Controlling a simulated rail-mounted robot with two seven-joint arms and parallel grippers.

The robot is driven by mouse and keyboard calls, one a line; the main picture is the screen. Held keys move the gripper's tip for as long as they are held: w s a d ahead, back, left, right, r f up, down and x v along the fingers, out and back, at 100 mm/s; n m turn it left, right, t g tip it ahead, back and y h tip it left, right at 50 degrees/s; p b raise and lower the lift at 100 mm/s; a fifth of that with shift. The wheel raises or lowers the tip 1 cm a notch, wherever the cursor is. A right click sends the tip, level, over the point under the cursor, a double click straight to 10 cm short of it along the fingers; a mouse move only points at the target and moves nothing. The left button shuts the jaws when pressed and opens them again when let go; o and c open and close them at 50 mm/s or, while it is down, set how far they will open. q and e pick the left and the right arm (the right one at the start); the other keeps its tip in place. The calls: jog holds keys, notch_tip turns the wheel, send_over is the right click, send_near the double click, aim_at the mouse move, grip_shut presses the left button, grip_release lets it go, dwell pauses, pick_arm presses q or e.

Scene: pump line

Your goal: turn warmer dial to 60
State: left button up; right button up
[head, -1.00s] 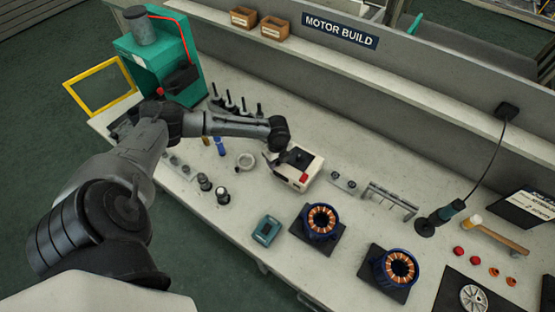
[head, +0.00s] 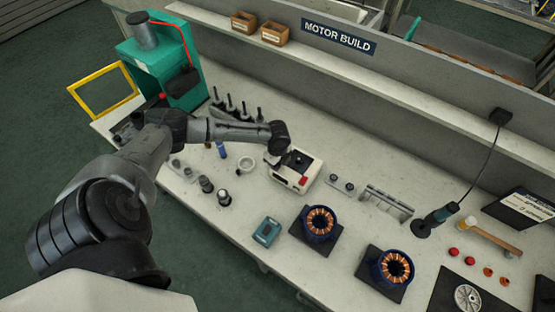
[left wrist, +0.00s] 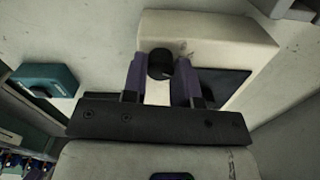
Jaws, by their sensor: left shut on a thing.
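The warmer (head: 305,171) is a white box with a dark top plate and a red part on its front, near the middle of the bench. It also fills the upper middle of the left wrist view (left wrist: 215,32). Its dial (left wrist: 160,62) is a round black knob on the pale face. My left gripper (head: 286,160) is at the warmer's left side. In the left wrist view my left gripper (left wrist: 161,72) has one finger on each side of the dial and is shut on it. I cannot read any dial marks or setting. My right gripper is not in view.
A teal device (head: 266,232) lies in front of the warmer, with a copper-wound stator (head: 320,222) to its right. A white ring-shaped part (head: 245,165) and dark cylinders (head: 206,184) stand to the left. A small rack (head: 386,203) is to the right.

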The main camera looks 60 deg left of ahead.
pick_arm(q)
jog(key=n+p, duration=0.6)
jog(key=shift+r, duration=0.25)
jog(key=n+p, duration=0.2)
jog(key=n, duration=0.1)
jog(key=shift+n+p, duration=0.3)
jog(key=shift+p, duration=0.05)
jog(key=shift+a+f+n+p, duration=0.15)
jog(key=shift+n+p, duration=0.5)
jog(key=shift+n, duration=0.35)
jog(key=shift+w, duration=0.1)
jog(key=o, duration=0.9)
jog(key=shift+o, duration=0.2)
jog(key=shift+r, duration=0.4)
notch_tip(320, 180, up, 13)
jog(key=p, duration=0.1)
